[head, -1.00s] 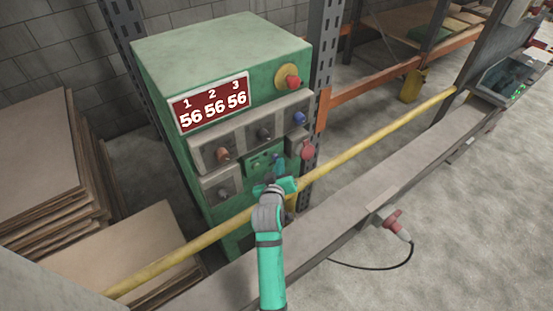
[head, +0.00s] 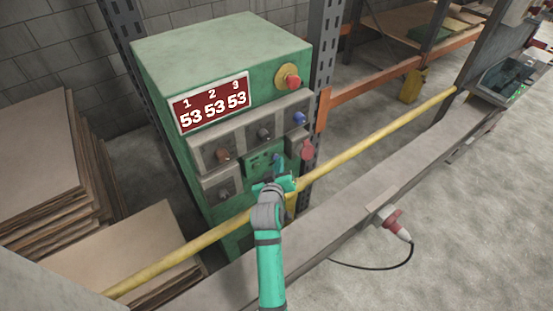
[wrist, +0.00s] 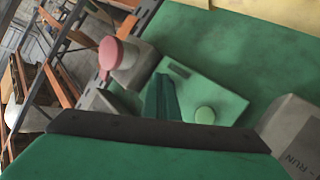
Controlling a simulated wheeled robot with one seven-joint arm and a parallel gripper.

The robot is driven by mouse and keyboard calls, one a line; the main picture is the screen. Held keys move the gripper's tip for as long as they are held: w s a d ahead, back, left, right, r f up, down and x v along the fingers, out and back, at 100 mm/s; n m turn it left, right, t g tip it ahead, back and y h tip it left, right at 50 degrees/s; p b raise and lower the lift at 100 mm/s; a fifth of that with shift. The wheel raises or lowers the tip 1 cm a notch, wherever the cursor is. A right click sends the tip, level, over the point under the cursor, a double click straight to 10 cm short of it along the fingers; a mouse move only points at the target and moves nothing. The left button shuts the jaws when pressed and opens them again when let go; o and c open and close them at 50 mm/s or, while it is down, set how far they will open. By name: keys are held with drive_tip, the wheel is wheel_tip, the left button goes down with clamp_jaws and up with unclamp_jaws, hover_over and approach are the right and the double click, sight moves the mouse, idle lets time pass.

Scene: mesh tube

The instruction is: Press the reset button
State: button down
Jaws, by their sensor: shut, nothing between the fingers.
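The green control cabinet (head: 220,50) carries several buttons and knobs, and I cannot read a reset label on any of them. A small green panel (head: 262,160) sits low on its front; in the wrist view this panel (wrist: 180,72) bears a round green button (wrist: 205,115). My gripper (head: 277,160) is in front of the panel. In the wrist view its closed fingers (wrist: 162,84) are empty and appear just left of the green button. Whether the tips touch the panel I cannot tell.
A red mushroom button (head: 307,150) sticks out to the right of the panel; grey boxes with knobs (head: 223,153) flank it. A blue button (head: 299,118) and a red-on-yellow button (head: 292,82) sit higher. A yellow rail (head: 370,143) crosses in front of the cabinet.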

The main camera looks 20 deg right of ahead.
drive_tip(key=shift+w+a, duration=0.1)
drive_tip(key=shift+w, duration=0.1)
drive_tip(key=shift+s, duration=0.4)
idle(0.4)
drive_tip(key=s+d, duration=0.2)
drive_tip(key=s, duration=0.3)
drive_tip(key=shift+s+d, duration=0.2)
drive_tip(key=shift+s, duration=0.15)
idle(0.7)
